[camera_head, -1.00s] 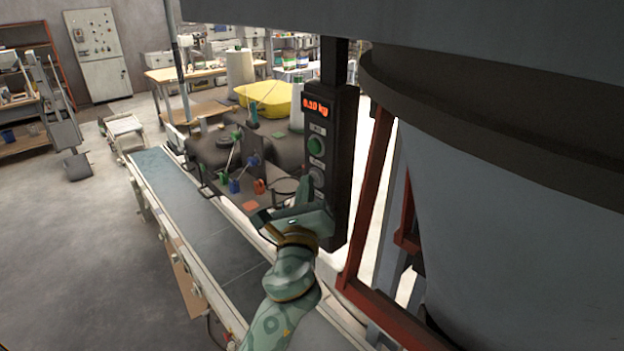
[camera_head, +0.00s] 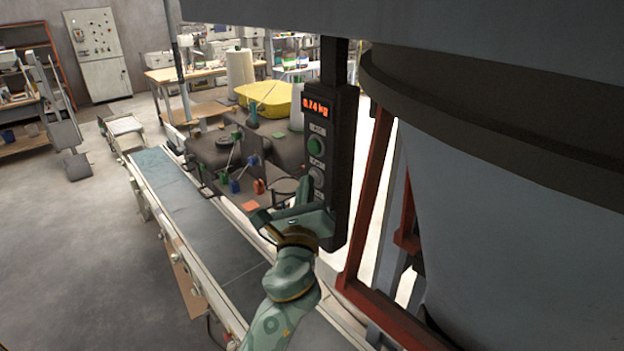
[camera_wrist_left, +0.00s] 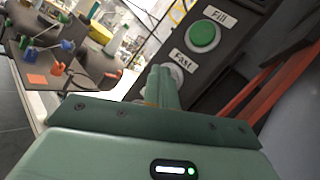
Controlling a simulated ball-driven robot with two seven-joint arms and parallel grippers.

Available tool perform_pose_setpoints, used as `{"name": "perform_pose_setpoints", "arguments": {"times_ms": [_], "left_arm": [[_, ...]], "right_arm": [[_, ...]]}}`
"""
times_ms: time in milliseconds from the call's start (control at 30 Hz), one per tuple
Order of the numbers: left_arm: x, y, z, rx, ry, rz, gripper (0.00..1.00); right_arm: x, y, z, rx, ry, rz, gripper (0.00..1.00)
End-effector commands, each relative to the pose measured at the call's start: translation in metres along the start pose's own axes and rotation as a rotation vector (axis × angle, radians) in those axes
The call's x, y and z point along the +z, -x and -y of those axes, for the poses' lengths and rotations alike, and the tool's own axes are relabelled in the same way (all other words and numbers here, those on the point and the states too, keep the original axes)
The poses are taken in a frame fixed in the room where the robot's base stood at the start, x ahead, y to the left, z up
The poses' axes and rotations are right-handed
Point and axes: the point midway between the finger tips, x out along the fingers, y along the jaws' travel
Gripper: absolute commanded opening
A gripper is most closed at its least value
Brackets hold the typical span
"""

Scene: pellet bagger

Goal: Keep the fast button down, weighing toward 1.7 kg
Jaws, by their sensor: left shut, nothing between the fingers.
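A dark control panel (camera_head: 343,170) hangs on a post, with a red lit display (camera_head: 315,106) that appears to read 0.74 kg. Below it are a green button (camera_head: 315,146) labelled Fill and a grey button (camera_head: 318,177) labelled Fast. My left gripper (camera_head: 307,183) is shut and empty, with its fingertips at the grey button. In the left wrist view the fingertips (camera_wrist_left: 162,71) cover much of the grey button (camera_wrist_left: 178,74), and the green button (camera_wrist_left: 203,36) above is clear. How far the grey button is pressed is hidden. My right gripper is not in view.
A large grey hopper (camera_head: 500,230) on a red frame (camera_head: 368,190) stands close on the right. A conveyor (camera_head: 190,205) runs below on the left. A dark bench (camera_head: 240,170) with small tools lies behind it. Open floor (camera_head: 70,240) is at the left.

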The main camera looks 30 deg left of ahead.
Motion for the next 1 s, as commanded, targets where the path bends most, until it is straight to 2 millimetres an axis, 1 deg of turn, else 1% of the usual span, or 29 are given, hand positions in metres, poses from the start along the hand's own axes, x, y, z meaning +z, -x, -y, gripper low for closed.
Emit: {"name": "perform_pose_setpoints", "arguments": {"times_ms": [167,500,833,1000], "left_arm": [[0.0,0.001,0.0,-0.001,0.0,-0.001,0.0],[0.009,0.012,-0.008,0.0,-0.001,-0.001,0.0],[0.009,0.013,-0.009,0.0,0.0,0.0,0.0],[0.017,0.022,-0.017,0.001,-0.001,-0.001,0.0]], "right_arm": [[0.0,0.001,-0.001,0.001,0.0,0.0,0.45],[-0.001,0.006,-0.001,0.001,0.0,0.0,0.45],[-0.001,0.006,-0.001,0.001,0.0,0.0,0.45],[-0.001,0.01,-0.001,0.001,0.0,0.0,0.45]]}}
